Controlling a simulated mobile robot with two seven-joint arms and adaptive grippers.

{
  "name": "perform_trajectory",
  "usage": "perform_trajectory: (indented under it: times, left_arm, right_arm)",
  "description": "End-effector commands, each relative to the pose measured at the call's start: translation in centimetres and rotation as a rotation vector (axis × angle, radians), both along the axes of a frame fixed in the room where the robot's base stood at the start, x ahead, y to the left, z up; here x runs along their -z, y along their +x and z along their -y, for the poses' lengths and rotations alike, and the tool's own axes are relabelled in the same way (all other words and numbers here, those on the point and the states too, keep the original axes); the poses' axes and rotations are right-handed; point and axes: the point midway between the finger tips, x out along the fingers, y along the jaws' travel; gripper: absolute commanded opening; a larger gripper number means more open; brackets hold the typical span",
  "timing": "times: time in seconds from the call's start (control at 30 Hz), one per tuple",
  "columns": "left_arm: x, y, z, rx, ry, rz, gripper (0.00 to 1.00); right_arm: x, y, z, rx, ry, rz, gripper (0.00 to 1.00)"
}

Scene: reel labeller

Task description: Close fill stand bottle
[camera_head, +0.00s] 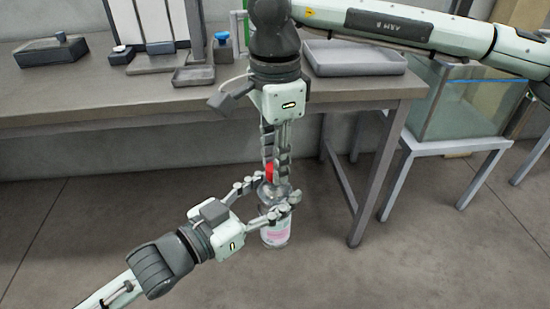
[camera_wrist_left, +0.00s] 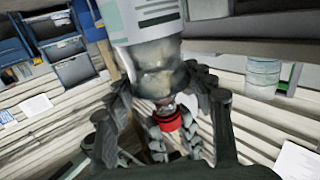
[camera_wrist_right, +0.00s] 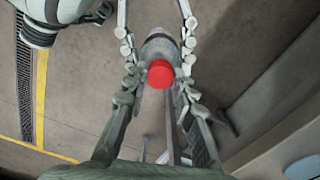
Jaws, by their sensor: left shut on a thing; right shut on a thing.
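A bottle (camera_head: 276,235) with a pale label and clear shoulder is held upright in the air in front of the bench. It also shows in the left wrist view (camera_wrist_left: 155,60). My left gripper (camera_head: 272,203) is shut around its upper part from the left. A red cap (camera_wrist_right: 160,74) sits at the bottle's mouth, in line with the neck; it also shows in the left wrist view (camera_wrist_left: 168,121). My right gripper (camera_head: 276,174) points down from above, shut with its fingers on both sides of the cap. I cannot tell whether the cap is seated on the neck.
The grey workbench (camera_head: 130,95) stands behind, with a shallow tray (camera_head: 355,60), a smaller tray (camera_head: 193,76) and a dark box (camera_head: 50,50). A glass tank (camera_head: 460,105) on a stand is at the right. The floor around the bottle is clear.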

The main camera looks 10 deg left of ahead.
Motion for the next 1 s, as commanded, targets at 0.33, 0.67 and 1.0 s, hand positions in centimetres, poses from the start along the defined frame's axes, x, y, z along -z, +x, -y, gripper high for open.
perform_trajectory:
  times: [0.33, 0.67, 1.0]
  left_arm:
    - [-0.24, -0.02, 0.06, 0.001, -0.002, 0.004, 0.00]
    - [-0.23, -0.02, 0.05, 0.001, -0.002, 0.004, 0.00]
    - [-0.24, 0.00, 0.04, 0.001, -0.002, 0.004, 0.00]
  right_arm:
    - [-0.02, 0.03, -0.02, 0.624, 0.001, 0.002, 0.00]
    - [0.00, 0.03, -0.02, 0.616, 0.001, 0.001, 0.49]
    - [-0.30, 0.04, -0.03, 0.614, 0.001, 0.003, 0.49]
